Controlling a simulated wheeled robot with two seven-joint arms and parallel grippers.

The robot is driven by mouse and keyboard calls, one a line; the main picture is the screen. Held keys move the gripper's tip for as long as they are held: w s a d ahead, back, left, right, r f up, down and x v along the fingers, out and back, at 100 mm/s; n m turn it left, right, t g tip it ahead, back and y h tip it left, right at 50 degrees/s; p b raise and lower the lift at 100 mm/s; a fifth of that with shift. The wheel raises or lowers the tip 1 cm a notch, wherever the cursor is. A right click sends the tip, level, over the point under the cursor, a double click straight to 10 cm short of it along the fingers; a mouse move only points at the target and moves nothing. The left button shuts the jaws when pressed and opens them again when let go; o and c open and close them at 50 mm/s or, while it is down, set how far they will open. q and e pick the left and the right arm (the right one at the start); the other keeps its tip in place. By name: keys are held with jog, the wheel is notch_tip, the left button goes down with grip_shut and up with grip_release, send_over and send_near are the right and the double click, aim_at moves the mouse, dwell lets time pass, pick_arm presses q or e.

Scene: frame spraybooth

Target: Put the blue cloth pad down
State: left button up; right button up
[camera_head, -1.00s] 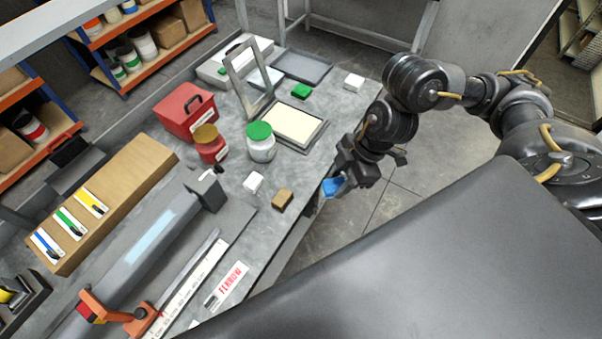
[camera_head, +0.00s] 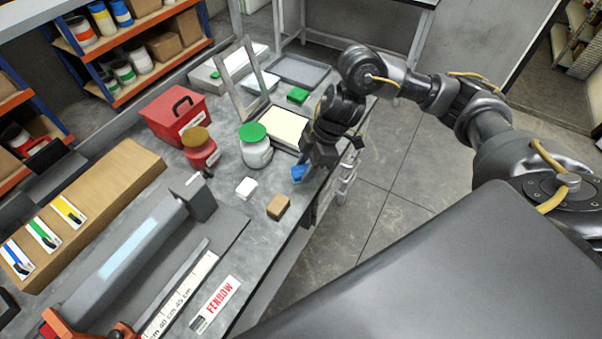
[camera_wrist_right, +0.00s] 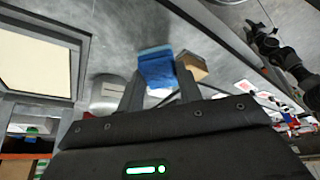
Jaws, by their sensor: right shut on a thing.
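The blue cloth pad (camera_head: 298,173) is held at the tip of my right gripper (camera_head: 308,166), close to the front edge of the grey workbench (camera_head: 225,226). In the right wrist view the blue cloth pad (camera_wrist_right: 156,68) sits between the two fingers of the right gripper (camera_wrist_right: 160,90), which are shut on it. In the head view the pad appears over the bench, beside the framed cream panel; whether it touches the surface I cannot tell. My left gripper is not in view.
A red box (camera_head: 176,114) and red jar (camera_head: 200,150) stand farther left. Bare bench shows around the blocks.

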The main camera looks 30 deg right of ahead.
aim_at(301, 167)
jog(key=shift+w+a+f, duration=0.15)
jog(key=shift+w+f, duration=0.8)
jog(key=shift+f, duration=0.3)
notch_tip(301, 167, down, 3)
jog(key=shift+w+f, duration=0.1)
jog(key=shift+w, duration=0.05)
jog(key=shift+f, duration=0.15)
jog(key=o, duration=0.9)
